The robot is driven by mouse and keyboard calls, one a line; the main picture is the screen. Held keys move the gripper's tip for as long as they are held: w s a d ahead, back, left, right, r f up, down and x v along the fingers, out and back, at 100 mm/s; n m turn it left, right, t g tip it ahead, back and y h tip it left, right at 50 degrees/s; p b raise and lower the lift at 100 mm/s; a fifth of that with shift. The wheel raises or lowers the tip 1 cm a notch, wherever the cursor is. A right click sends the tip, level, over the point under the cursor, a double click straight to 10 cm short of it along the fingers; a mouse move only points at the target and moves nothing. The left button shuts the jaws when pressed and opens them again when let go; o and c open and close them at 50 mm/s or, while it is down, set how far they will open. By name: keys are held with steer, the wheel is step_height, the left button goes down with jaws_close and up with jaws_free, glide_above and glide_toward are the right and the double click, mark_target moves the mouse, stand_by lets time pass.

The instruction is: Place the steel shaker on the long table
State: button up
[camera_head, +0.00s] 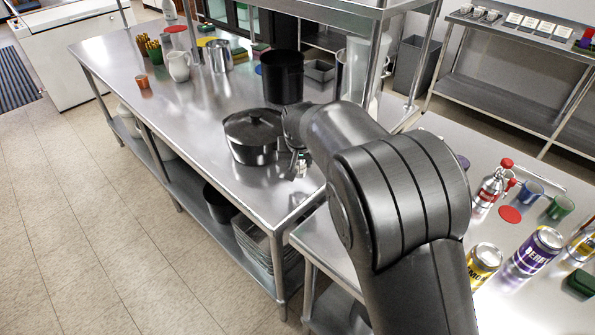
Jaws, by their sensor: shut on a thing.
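The long table (190,140) is a steel work table running from the front centre to the back left. My gripper (298,163) is over its near right part, just right of a black lidded pot. It is shut on a small shiny metal thing, which looks like the steel shaker (300,170). Most of that thing is hidden by the fingers and my arm. I cannot tell whether it touches the tabletop.
The black lidded pot (251,135) and a tall black pot (282,77) stand close to my gripper. A white jug (179,66) and a steel pitcher (218,55) stand further back. The tabletop's left front is clear. Cans (537,250) stand on the right counter.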

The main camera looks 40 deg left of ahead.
mark_target(298, 162)
steer(key=shift+a+f, duration=0.15)
steer(key=shift+f, duration=1.95)
steer(key=shift+f, duration=0.15)
steer(key=o, duration=1)
steer(key=v, duration=1.2)
